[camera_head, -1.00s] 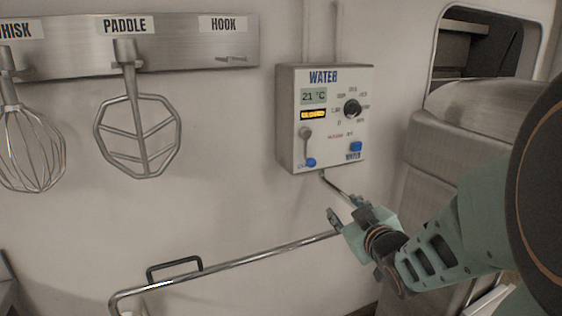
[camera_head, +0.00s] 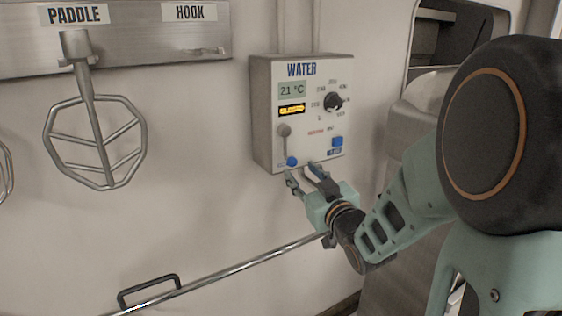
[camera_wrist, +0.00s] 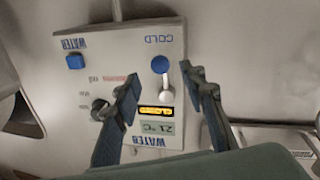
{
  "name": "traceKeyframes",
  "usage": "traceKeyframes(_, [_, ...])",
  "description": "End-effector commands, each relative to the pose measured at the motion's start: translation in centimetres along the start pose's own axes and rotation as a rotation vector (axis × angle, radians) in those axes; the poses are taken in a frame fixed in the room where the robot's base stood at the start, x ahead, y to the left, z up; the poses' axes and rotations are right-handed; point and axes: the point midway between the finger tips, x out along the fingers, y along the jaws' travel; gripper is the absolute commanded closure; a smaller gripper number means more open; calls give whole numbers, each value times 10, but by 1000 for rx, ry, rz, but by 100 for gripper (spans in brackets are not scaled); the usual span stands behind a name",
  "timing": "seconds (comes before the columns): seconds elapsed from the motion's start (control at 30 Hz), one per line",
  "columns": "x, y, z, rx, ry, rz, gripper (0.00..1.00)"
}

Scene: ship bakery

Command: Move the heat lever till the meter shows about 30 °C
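The white water box (camera_head: 262,115) hangs on the wall, and its meter (camera_head: 292,90) reads 21 °C. The heat lever (camera_head: 287,146) is at the box's lower left, with a grey pivot on top and a blue knob pointing down. In the wrist view the blue knob (camera_wrist: 160,65) lies beside the word COLD. My gripper (camera_head: 302,172) is just below the box's lower edge, close to the knob. Its fingers are spread, with nothing held between them. In the wrist view the lever shows in the gap between the fingers; contact is not visible.
A round black dial (camera_head: 333,101) and a blue button (camera_head: 337,141) are on the box's right side. A metal rail (camera_head: 235,268) runs below. A paddle (camera_head: 95,150) hangs from a rack at left. A padded seat is behind my arm at right.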

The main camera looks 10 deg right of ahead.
Motion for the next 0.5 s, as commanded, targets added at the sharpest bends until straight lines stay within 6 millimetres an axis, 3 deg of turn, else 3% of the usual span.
traceKeyframes(0.2, [40,-1,-1,2,-1,-3,62])
traceKeyframes(0.5, [69,-1,0,0,-1,-2,62])
